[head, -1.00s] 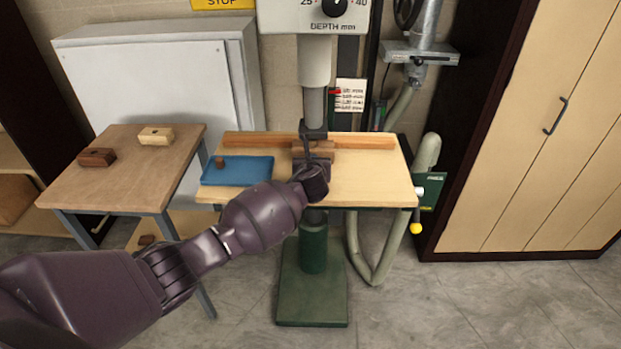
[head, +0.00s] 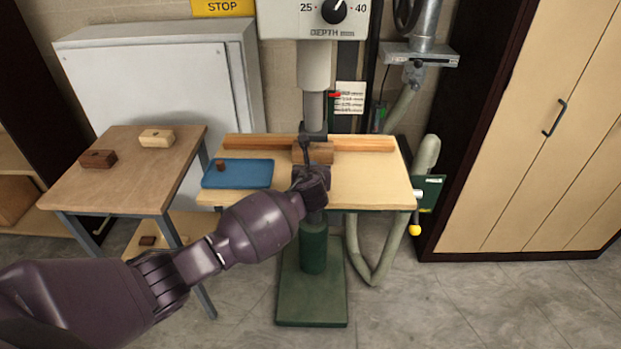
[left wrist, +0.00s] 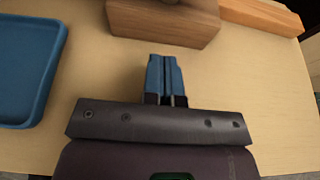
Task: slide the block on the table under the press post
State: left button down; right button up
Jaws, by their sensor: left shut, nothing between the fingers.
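The wooden block (head: 325,154) sits on the pale press table (head: 375,185), in front of the wooden fence and below the press post (head: 313,108). The post's dark lower end (head: 312,132) shows just above and behind it; I cannot tell whether they touch. My left gripper (head: 308,168) is shut and empty on the near side of the block, hiding part of it. In the left wrist view, the blue fingertips (left wrist: 164,60) point at the block's near face (left wrist: 163,24), with a narrow strip of bare table between them. My right gripper is not in view.
The orange-brown fence (head: 365,143) runs across the table's back. A side table (head: 125,185) holds two wooden blocks. The table's right part is clear.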

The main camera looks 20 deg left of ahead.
pick_arm(q)
jog(key=shift+s+d+r, duration=0.1)
jog(key=shift+s+d, duration=0.15)
jog(key=shift+s, duration=0.65)
jog(key=shift+s+d+r, duration=0.1)
jog(key=shift+s+d, duration=0.15)
jog(key=shift+s, duration=0.65)
jog(key=shift+s+d+r, duration=0.1)
jog(key=shift+s+d, duration=0.15)
jog(key=shift+s, duration=0.65)
